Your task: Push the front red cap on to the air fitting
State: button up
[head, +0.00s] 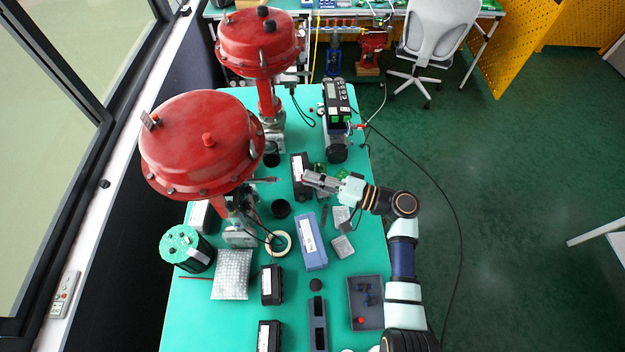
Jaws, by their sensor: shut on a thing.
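My gripper (308,179) reaches in from the right, over the middle of the green table. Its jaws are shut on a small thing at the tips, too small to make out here. The tips are at the right side of a black box-shaped device (299,164) with a white label; I cannot tell whether they touch it. The air fitting is too small or hidden to pick out. A small red cap-like piece (361,320) lies in the grey tray (367,283) at the front right.
Two large red valve actuators (200,140) (258,40) stand at the left and rear. A blue case (310,243), tape roll (279,243), bubble-wrap pack (231,274) and black boxes (271,284) crowd the front. A grey device (336,120) stands behind. Bare table (335,275) shows between items.

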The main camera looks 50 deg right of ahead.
jog(key=w+a, duration=0.3)
jog(key=shift+w+p, duration=0.2)
jog(key=shift+p, duration=0.15)
jog(key=shift+w+a+f+b, duration=0.1)
jog(key=shift+a+b, duration=0.05)
jog(key=shift+b, duration=0.3)
dwell(1.5)
jog(key=shift+w+a, duration=0.35)
dwell(0.5)
jog(key=o, duration=0.7)
jog(key=shift+o, duration=0.2)
jog(key=v, duration=1.2)
